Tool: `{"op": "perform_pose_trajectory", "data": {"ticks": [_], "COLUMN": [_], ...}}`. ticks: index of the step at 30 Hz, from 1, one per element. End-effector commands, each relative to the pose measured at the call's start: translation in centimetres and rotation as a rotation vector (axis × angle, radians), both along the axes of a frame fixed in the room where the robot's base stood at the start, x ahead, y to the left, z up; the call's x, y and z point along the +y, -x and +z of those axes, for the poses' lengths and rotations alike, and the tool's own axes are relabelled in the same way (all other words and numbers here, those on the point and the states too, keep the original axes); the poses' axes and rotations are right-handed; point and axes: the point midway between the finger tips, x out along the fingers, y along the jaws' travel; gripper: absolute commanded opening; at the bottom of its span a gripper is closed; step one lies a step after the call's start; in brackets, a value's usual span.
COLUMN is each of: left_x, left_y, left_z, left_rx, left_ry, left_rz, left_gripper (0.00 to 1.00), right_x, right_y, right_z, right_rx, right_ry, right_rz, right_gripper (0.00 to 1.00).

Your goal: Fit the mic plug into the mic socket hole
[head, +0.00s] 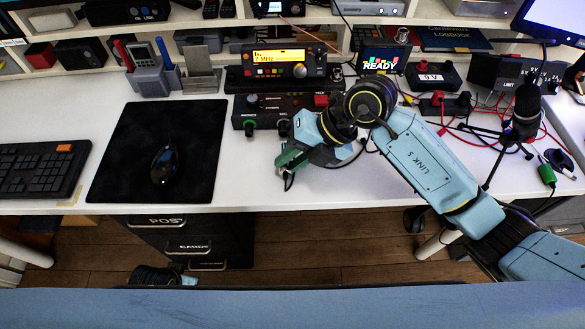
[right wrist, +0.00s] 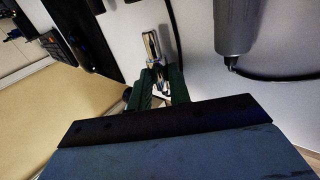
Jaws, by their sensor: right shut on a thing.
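My right gripper (head: 287,160) has dark green fingers and hangs over the front part of the white desk. In the right wrist view its fingers (right wrist: 157,85) are shut on a small shiny metal plug (right wrist: 151,45), which sticks out past the fingertips. I take this to be the mic plug. In the head view the plug is hidden or too small to make out, and a dark cable shows by the gripper. My left gripper is not in view; part of my left arm seems to show low down.
A black mouse mat (head: 160,150) lies to the left. A grey cylinder with a cable (right wrist: 235,25) is near the plug. Red wires and a microphone (head: 526,108) are right.

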Motion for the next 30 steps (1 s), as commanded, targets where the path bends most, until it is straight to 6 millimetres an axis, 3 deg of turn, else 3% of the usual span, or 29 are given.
{"op": "perform_pose_trajectory", "data": {"ticks": [9, 30], "left_x": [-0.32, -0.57], "left_y": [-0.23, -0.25], "left_z": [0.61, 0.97], "left_rx": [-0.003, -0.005], "left_ry": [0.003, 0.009], "left_rz": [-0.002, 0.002], "left_gripper": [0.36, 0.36], "right_x": [0.09, 0.03], "right_y": [-1.29, -1.31], "right_z": [0.06, 0.13], "right_rx": [0.000, 0.000], "right_ry": [-0.002, -0.001], "right_rz": [0.001, 0.000], "right_gripper": [0.00, 0.00]}}
